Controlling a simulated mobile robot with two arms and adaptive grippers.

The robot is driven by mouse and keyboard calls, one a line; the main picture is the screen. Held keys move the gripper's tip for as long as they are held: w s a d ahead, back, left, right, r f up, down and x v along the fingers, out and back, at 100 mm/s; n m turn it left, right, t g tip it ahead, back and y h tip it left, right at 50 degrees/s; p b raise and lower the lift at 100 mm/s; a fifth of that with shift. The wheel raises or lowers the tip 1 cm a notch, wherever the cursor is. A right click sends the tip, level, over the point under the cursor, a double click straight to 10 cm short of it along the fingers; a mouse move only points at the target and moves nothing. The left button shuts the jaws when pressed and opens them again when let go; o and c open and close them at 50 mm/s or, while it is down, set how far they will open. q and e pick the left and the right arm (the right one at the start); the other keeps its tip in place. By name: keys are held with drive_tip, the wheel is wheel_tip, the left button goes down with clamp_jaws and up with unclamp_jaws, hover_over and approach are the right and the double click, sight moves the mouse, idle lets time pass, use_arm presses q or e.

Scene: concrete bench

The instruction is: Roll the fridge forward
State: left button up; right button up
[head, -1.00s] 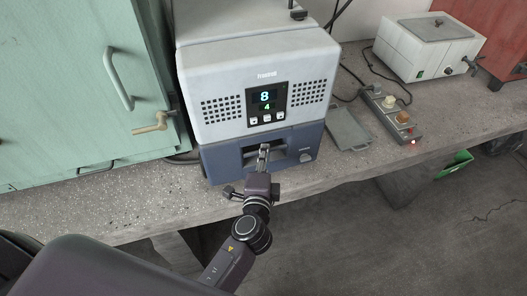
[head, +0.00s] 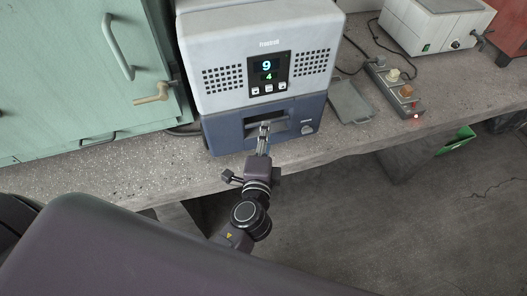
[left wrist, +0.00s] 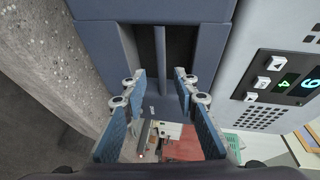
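The unit that best fits the fridge is a light grey box (head: 222,46) with a dark blue base (head: 226,134). It stands on the concrete bench, with a lit panel showing 9 over 4. The base has a recess in its front. My left gripper (head: 264,128) reaches into this recess from the front. My right gripper is not in view.
A mint-green cabinet (head: 75,75) with a brass handle (head: 152,93) stands close at left. A grey tray (head: 350,101), a switch strip (head: 397,90) and a white appliance (head: 420,35) lie to the right. The bench's front edge runs below the unit, with open floor beyond.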

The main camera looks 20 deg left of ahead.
use_arm(q)
drive_tip(key=v, duration=0.8)
drive_tip(key=shift+s, duration=0.2)
drive_tip(key=shift+d+f, duration=0.1)
drive_tip(key=s+f+n+g+h, duration=0.1)
drive_tip(key=s+f+g, duration=0.2)
drive_tip(key=f, duration=0.8)
drive_tip(key=s+d+f+n+g+h, duration=0.15)
drive_tip(key=s+f, duration=0.25)
drive_tip(key=f, duration=0.7)
drive_tip(key=s+f+n+g+h, duration=0.1)
drive_tip(key=s+f+g, duration=0.2)
drive_tip(key=f, duration=0.8)
drive_tip(key=s+a+f+n+g, duration=0.3)
drive_tip(key=s+a+f, duration=0.3)
drive_tip(key=s+f, duration=0.3)
drive_tip(key=s+a+f+n+g, duration=0.4)
drive_tip(key=s+f, duration=0.5)
drive_tip(key=s, duration=0.7)
drive_tip(key=shift+s+a+f+n, duration=0.2)
drive_tip(key=shift+a+f+n, duration=0.15)
drive_tip(key=shift+a+n, duration=0.7)
drive_tip(key=shift+y, duration=0.25)
